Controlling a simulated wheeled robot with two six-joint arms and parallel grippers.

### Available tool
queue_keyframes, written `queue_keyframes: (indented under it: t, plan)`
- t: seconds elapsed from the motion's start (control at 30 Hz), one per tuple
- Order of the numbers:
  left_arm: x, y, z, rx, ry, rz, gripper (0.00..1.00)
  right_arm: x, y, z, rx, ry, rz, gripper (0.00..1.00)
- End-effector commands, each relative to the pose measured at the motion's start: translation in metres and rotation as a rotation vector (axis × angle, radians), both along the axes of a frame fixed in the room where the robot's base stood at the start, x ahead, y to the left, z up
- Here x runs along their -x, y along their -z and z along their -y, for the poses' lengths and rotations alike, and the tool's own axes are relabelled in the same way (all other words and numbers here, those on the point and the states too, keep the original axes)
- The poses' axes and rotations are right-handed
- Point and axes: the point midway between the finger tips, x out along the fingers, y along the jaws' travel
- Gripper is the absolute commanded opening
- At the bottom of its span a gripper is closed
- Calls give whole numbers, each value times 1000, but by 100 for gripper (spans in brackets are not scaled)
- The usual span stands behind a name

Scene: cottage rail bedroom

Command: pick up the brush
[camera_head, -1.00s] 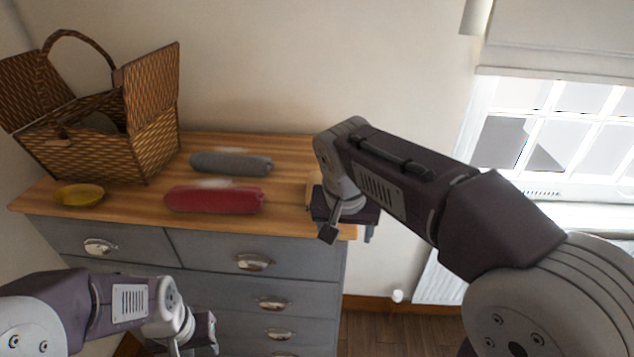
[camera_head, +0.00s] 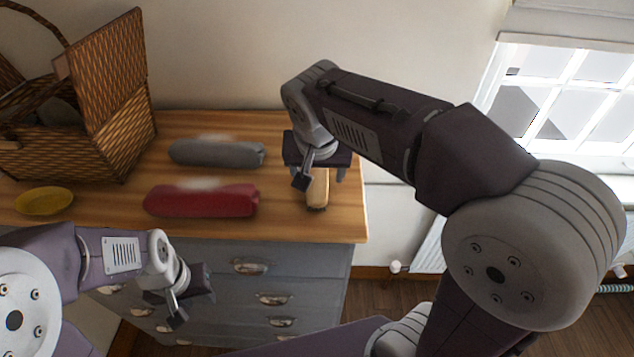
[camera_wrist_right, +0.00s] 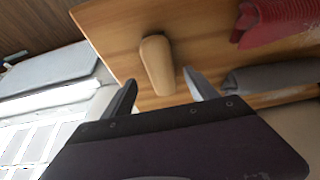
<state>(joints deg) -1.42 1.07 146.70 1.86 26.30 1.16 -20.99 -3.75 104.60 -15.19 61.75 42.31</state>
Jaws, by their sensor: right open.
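The brush (camera_head: 317,188) has a tan wooden body with a dark end and lies near the right end of the dresser top. My right gripper (camera_head: 318,180) is above its far part and hides some of it. In the right wrist view the brush (camera_wrist_right: 157,63) lies on the wood, just beyond the two spread fingers of my right gripper (camera_wrist_right: 160,92), which hold nothing. My left gripper (camera_head: 192,307) hangs in front of the dresser drawers, away from the brush; its finger gap is not clear.
The dresser top (camera_head: 290,222) also holds a red rolled towel (camera_head: 200,201), a grey rolled towel (camera_head: 215,153), a yellow dish (camera_head: 44,201) and a wicker basket (camera_head: 110,80). The wall is behind, and a window (camera_head: 570,95) is at the right.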

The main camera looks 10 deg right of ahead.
Motion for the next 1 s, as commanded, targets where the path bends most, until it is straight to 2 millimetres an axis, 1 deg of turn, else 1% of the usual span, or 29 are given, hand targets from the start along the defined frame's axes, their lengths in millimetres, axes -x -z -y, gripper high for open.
queue_keyframes:
  t: [0.07, 0.2, 0.3, 0.37, 1.0]
  plan:
    - [0, -2, 0, 0, 0, 0, 36, -2, 4, 0, 1, 0, -1, 67]
    - [0, -13, 0, 0, 0, 0, 36, -13, 25, 2, 3, 2, -6, 67]
    - [0, -12, 0, 0, 0, 0, 36, -19, 41, 4, 2, 1, -4, 67]
    - [0, -13, 0, 0, 0, 0, 36, -21, 45, 4, 1, 1, -2, 67]
    - [0, -7, 0, 0, 0, 0, 36, -22, 52, 4, 0, 0, 1, 67]
